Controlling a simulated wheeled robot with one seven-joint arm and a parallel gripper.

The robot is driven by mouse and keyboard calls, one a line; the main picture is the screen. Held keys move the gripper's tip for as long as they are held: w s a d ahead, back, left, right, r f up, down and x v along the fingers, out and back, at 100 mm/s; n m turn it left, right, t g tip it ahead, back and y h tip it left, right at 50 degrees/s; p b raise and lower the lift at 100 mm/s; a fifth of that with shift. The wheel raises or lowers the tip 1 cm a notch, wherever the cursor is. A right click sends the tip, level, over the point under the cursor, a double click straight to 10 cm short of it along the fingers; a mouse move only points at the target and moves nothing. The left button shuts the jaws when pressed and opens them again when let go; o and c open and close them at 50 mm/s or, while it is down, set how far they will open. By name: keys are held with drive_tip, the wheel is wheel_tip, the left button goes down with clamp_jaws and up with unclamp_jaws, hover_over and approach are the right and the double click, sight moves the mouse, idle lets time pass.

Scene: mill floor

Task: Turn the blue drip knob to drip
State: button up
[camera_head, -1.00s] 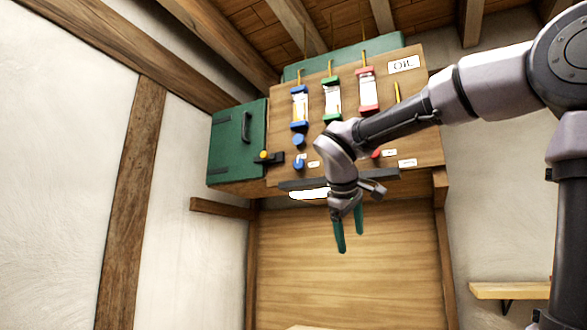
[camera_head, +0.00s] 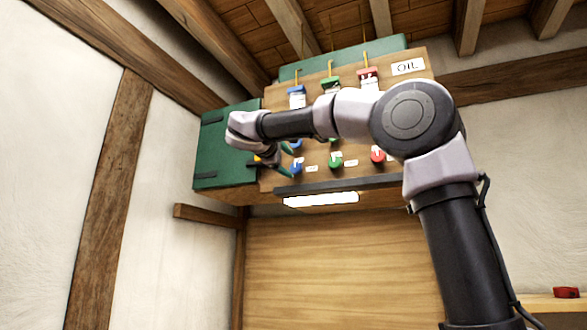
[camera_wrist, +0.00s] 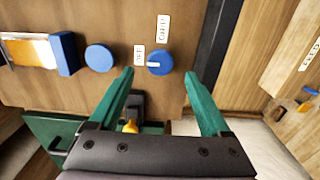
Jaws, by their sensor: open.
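The blue drip knob (camera_wrist: 160,63) is a round dial on the wooden panel in the wrist view. Its white pointer mark points left, toward the OFF label (camera_wrist: 139,55); the DRIP label (camera_wrist: 163,28) is above it. The knob also shows in the head view (camera_head: 296,168). My gripper (camera_wrist: 159,75) is open, its two green fingers pointing at the panel. The knob appears between the fingertips; I cannot tell how far in front of it they are. In the head view my gripper (camera_head: 287,161) is partly hidden by my wrist.
A second blue round knob (camera_wrist: 99,58) and a blue-ended oiler (camera_wrist: 66,54) are beside it. A green knob (camera_head: 335,162) and a red knob (camera_head: 377,156) are to the right. A yellow-tipped black latch (camera_wrist: 132,124) and green box (camera_head: 222,150) lie close by.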

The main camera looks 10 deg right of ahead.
sight(295, 168)
drive_tip(key=x, duration=0.5)
drive_tip(key=shift+d, duration=0.1)
clamp_jaws()
